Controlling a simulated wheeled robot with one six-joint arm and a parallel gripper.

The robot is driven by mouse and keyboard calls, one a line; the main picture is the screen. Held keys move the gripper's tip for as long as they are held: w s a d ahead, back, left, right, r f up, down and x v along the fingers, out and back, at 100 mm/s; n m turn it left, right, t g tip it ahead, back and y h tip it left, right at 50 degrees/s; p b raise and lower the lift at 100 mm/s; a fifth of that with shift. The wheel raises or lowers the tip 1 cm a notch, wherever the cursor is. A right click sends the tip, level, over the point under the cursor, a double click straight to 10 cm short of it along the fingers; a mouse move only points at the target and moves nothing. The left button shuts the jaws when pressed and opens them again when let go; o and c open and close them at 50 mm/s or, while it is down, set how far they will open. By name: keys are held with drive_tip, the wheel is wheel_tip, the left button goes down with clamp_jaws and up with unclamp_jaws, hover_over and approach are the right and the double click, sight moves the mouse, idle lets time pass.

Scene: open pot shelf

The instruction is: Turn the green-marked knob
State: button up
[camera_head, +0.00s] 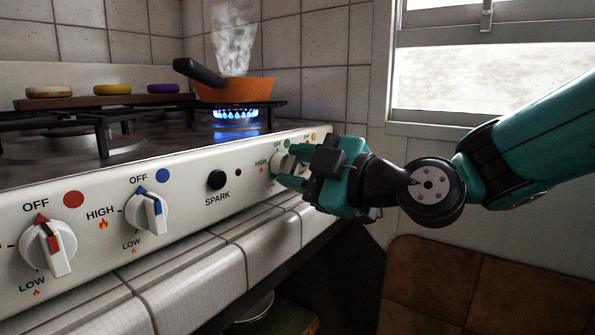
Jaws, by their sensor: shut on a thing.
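The green-marked knob (278,162) is on the right part of the white stove front, below a green dot (289,145). It is a pale round knob, and my gripper covers much of it. My gripper (289,167) comes in from the right and is shut on this knob. The knob's pointer is hidden, so I cannot tell its setting. A blue flame (237,116) burns under an orange pan (235,90) on the back right burner, and steam rises from the pan.
A red-marked knob (47,249), a blue-marked knob (147,211) and a black spark button (217,180) are to the left on the same panel. A yellow dot (313,136) is right of the green one. A white tiled counter edge (190,271) runs below.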

drive_tip(key=m+b, duration=0.1)
drive_tip(key=m, duration=0.9)
drive_tip(key=shift+m, duration=0.4)
drive_tip(key=m+p, duration=0.1)
drive_tip(key=m, duration=0.2)
drive_tip(key=shift+r+m, duration=0.1)
drive_tip(key=shift+m, duration=0.2)
drive_tip(key=m+p, duration=0.1)
drive_tip(key=m, duration=0.2)
drive_tip(key=shift+m, duration=0.3)
drive_tip(key=m+p, duration=0.2)
drive_tip(key=m, duration=0.1)
drive_tip(key=shift+m, duration=0.3)
drive_tip(key=m+p, duration=0.2)
drive_tip(key=m, duration=0.2)
drive_tip(key=shift+p, duration=0.3)
drive_tip(key=shift+m+p, duration=0.6)
drive_tip(key=shift+m, duration=0.6)
